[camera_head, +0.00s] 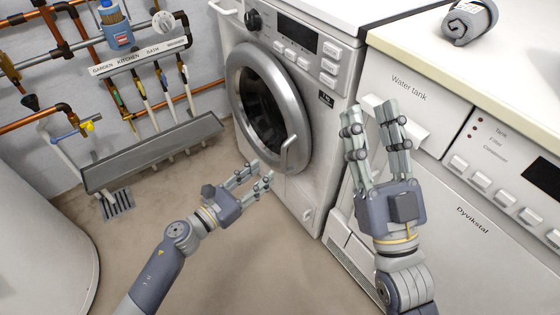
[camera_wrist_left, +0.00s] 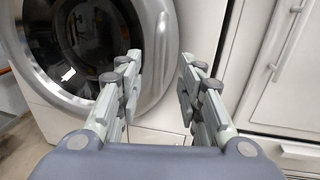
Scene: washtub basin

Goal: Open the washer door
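The washer (camera_head: 310,110) is white, with a round door that has a wide silver ring (camera_head: 240,100) and dark glass (camera_head: 262,105). The door looks shut. A curved handle (camera_head: 290,155) sits at the lower right of the ring. My left gripper (camera_head: 262,172) is open and empty, just below and left of the handle, apparently apart from it. My right gripper (camera_head: 375,108) is open and empty, pointing up in front of the neighbouring appliance.
Pipes and valves (camera_head: 150,85) and a grey trough (camera_head: 155,152) line the left wall. The floor (camera_head: 130,220) before the washer is clear.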

